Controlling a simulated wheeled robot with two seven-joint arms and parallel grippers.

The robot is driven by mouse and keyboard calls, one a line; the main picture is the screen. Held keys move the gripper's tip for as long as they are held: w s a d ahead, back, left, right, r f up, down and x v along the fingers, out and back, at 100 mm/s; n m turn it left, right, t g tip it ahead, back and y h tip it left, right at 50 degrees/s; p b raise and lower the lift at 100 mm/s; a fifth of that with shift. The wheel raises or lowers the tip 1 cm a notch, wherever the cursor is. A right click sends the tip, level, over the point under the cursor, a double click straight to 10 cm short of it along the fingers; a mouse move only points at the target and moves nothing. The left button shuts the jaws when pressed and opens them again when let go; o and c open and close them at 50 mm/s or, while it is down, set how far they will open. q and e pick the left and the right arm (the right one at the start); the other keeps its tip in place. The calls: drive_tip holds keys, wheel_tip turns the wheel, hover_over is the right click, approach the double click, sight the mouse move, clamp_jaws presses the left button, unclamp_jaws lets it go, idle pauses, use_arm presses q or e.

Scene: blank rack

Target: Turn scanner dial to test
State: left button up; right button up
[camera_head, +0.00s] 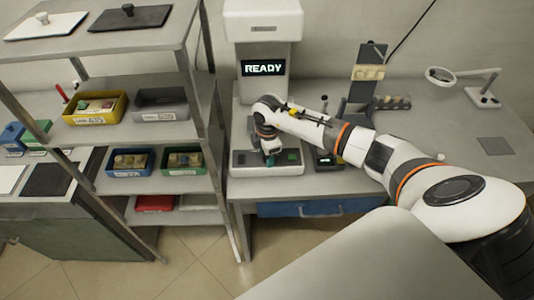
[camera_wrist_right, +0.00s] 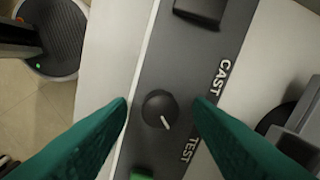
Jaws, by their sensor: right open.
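The scanner (camera_head: 262,25) is a white machine on the bench, and its screen (camera_head: 263,69) reads READY. In the right wrist view, its dial (camera_wrist_right: 159,109) is a round black knob on a dark grey panel strip. The dial's white mark points down and to the right, roughly toward the TEST label (camera_wrist_right: 188,150); the CAST label (camera_wrist_right: 219,85) is farther up. My right gripper (camera_head: 269,157) is over the scanner's base. Its green fingers are open on either side of the dial, with gaps showing between each finger and the knob. My left gripper is out of view.
A green button (camera_head: 292,156) is on the scanner's base near my gripper. A shelf rack (camera_head: 150,60) with several bins stands to the left. A dark stand (camera_head: 362,85) and a magnifier lamp (camera_head: 441,75) are on the bench to the right.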

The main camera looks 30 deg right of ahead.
wheel_tip(320, 180, up, 12)
drive_tip(key=b, duration=0.3)
drive_tip(key=shift+s, duration=0.2)
drive_tip(key=shift+f, duration=0.1)
